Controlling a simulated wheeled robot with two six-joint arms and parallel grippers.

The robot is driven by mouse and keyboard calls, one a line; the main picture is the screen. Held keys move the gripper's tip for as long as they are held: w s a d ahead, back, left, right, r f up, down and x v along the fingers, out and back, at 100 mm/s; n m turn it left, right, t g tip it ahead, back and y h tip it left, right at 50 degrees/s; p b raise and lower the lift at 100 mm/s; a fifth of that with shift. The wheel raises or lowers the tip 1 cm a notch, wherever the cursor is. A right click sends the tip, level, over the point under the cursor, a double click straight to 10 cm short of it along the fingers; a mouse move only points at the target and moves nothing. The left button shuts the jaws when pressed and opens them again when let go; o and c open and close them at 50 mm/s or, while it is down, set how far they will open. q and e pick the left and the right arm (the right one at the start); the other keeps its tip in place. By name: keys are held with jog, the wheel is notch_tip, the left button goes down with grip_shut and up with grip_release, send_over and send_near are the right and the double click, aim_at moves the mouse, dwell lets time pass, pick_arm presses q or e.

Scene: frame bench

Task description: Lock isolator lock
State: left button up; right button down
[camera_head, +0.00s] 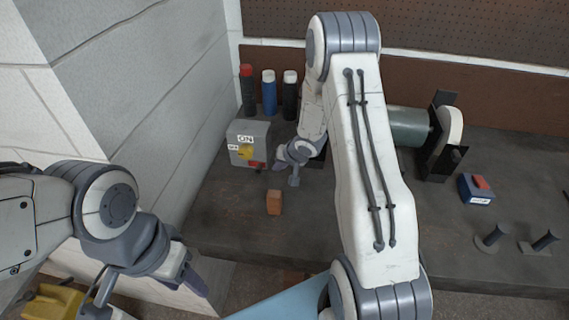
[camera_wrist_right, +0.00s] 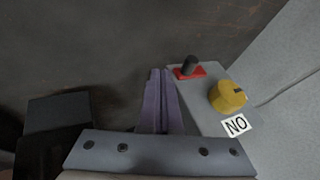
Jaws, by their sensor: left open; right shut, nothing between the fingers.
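The grey isolator box (camera_head: 262,135) stands on the bench against the left wall. Its front carries an ON label (camera_head: 245,139), an OFF label, a yellow rotary knob (camera_head: 245,152) and a red piece (camera_head: 256,165) below. In the right wrist view the yellow knob (camera_wrist_right: 228,97) sits near the ON label, and the red piece (camera_wrist_right: 188,73) carries a short dark knob (camera_wrist_right: 190,64). My right gripper (camera_head: 294,181) is shut and empty, just right of the box's front and apart from the red piece. My left gripper (camera_head: 148,298) is open and empty at lower left, off the bench.
A small orange-brown block (camera_head: 274,202) lies on the bench in front of the box. Several bottles (camera_head: 269,92) stand behind it. A green cylinder machine (camera_head: 437,135), a blue box with a red top (camera_head: 477,188) and dark pegs (camera_head: 490,238) are at right. A yellow container (camera_head: 55,303) is at lower left.

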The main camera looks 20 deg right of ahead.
aim_at(256, 167)
jog(key=shift+w+a+f, duration=0.15)
jog(key=shift+w+a, duration=0.35)
jog(key=shift+a, duration=0.25)
jog(key=shift+w+a+f, duration=0.1)
jog(key=shift+w+a, duration=0.35)
jog(key=shift+a, duration=0.3)
